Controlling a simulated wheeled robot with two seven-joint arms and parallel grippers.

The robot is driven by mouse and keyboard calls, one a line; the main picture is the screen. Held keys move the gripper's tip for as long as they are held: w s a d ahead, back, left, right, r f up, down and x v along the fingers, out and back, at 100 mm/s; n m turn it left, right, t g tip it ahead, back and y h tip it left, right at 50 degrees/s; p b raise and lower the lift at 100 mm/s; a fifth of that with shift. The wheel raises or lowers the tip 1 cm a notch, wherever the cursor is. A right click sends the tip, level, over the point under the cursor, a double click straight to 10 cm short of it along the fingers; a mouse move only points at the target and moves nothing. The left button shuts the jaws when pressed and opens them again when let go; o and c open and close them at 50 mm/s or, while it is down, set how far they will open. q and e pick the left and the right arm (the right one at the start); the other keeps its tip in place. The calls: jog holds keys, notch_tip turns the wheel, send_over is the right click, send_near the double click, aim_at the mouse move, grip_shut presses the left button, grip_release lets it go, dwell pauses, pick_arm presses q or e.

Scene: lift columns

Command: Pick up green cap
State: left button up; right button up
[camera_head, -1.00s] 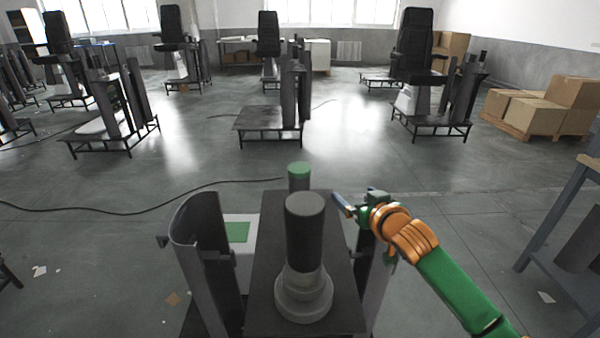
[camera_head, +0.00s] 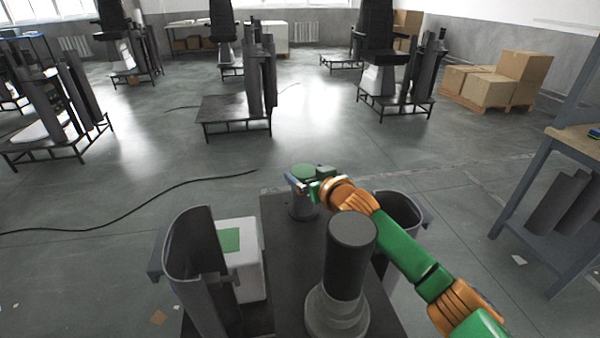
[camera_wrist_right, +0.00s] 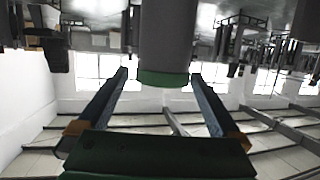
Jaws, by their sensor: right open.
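The green cap (camera_head: 303,170) sits on top of a short grey column (camera_head: 301,208) at the far end of the dark platform. My right gripper (camera_head: 297,184) is at the cap, its fingers reaching in from the right. In the right wrist view, which looks upside down, the green cap (camera_wrist_right: 163,79) is a green band on the end of the grey column (camera_wrist_right: 166,35). The right gripper (camera_wrist_right: 160,76) is open there, with one finger on each side of the cap in the picture. Contact cannot be told. My left gripper is not in view.
A taller dark column (camera_head: 350,260) stands on the platform (camera_head: 290,260) nearer to me. A curved dark shell (camera_head: 190,255) and a white box with a green patch (camera_head: 247,275) stand at the left. A blue-grey table (camera_head: 545,170) is at the right.

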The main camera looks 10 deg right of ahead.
aim_at(300, 166)
jog(key=shift+w, duration=0.4)
jog(key=x, duration=0.3)
jog(key=shift+a, duration=0.35)
jog(key=shift+w+f, duration=0.1)
jog(key=shift+w, duration=0.4)
jog(key=c, duration=1.6)
